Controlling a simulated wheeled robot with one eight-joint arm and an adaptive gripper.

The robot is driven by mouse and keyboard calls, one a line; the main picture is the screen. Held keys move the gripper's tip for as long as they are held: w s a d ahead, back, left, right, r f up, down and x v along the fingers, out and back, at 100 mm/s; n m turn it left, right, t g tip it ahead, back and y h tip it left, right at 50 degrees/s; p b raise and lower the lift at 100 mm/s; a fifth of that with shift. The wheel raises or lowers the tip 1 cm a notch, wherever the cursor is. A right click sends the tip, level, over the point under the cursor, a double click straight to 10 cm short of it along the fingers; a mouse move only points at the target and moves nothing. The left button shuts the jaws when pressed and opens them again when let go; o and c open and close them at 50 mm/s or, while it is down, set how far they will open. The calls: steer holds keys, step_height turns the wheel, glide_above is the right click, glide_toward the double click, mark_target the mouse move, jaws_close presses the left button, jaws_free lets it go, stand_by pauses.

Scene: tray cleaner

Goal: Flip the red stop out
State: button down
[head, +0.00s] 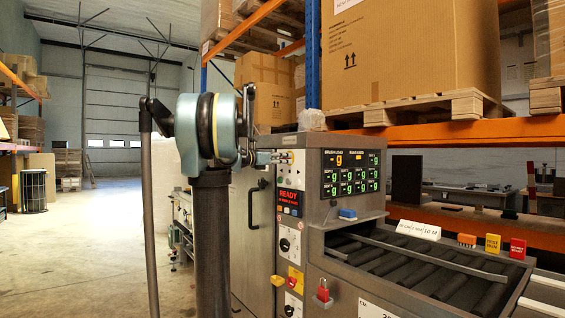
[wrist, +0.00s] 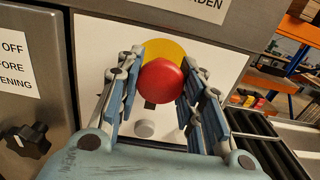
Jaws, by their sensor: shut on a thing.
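The red stop (wrist: 160,80) is a round red knob in front of a yellow disc (wrist: 165,50) on a white panel (wrist: 225,65). In the wrist view it sits between the two blue-padded fingers of my gripper (wrist: 160,72). My gripper is shut on it, one finger on each side. The knob's back and its mount are mostly hidden. In the head view my gripper (head: 264,158) reaches the upper panel of the grey machine, and the stop is too small and covered to make out clearly.
A display board (head: 350,173) with green digits is right of the panel. A READY display (head: 290,197) and a red padlock (head: 323,291) are below. A roller conveyor (head: 420,270) extends right. A black knob (wrist: 27,138) is at left in the wrist view. Open floor lies left.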

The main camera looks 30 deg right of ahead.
steer(key=shift+w+a, duration=0.1)
steer(key=shift+a, duration=0.35)
steer(key=c, duration=1.1)
jaws_free()
steer(key=shift+a, duration=0.1)
steer(key=shift+o, duration=0.5)
steer(key=a, duration=1.2)
steer(key=shift+s, duration=0.45)
steer(key=shift+f, duration=0.1)
